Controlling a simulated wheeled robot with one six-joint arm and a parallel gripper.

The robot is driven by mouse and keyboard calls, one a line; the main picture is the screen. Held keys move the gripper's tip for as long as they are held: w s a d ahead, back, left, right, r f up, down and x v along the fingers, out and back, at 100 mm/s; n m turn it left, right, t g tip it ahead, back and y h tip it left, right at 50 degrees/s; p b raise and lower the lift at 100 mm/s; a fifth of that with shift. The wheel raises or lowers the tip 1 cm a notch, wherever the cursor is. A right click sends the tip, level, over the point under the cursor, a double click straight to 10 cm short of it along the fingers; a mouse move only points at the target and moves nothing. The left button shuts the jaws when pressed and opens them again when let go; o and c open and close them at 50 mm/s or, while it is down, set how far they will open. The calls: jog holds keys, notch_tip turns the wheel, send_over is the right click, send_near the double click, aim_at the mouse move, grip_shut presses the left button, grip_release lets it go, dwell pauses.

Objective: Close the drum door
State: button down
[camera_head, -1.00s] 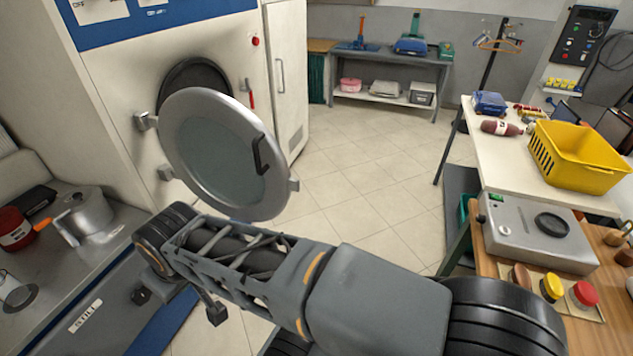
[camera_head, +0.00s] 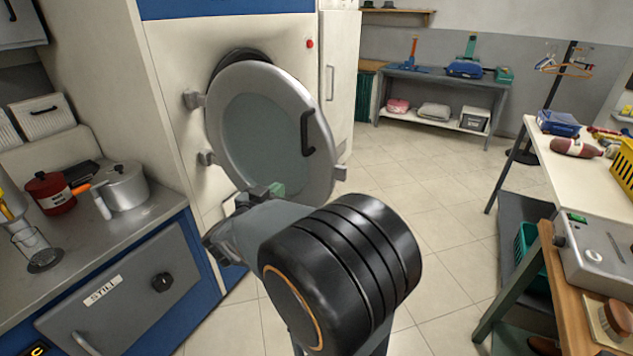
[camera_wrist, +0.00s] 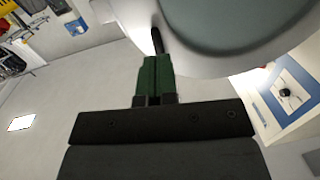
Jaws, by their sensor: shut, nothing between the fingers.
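The drum door (camera_head: 268,125) is a round grey metal ring with a glass pane and a dark handle (camera_head: 308,132) on its right side. It stands open on hinges at its left, in front of the machine's dark drum opening (camera_head: 236,58), most of which it hides. In the wrist view the door (camera_wrist: 215,25) fills the top, with a dark bar, likely the handle (camera_wrist: 157,40), just past the fingertips. My gripper (camera_wrist: 155,60) has green fingers held together, empty, close to the door's rim. I cannot tell if they touch it. In the head view my arm hides much of the gripper.
A counter at left holds a red pot (camera_head: 50,193), a metal pot (camera_head: 123,187) and a glass beaker (camera_head: 38,250). A white table (camera_head: 568,180) and a wooden bench (camera_head: 575,290) stand at right. The tiled floor (camera_head: 410,180) between is clear.

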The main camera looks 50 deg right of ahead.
aim_at(320, 167)
jog(key=d, duration=0.4)
jog(key=d+g, duration=0.1)
jog(key=d, duration=0.3)
jog(key=d+f+m+g, duration=0.1)
jog(key=d, duration=0.4)
jog(key=shift+w+h, duration=0.15)
jog(key=shift+h, duration=0.25)
jog(key=shift+x, duration=0.8)
jog(key=shift+w+d, duration=0.1)
jog(key=shift+d, duration=0.05)
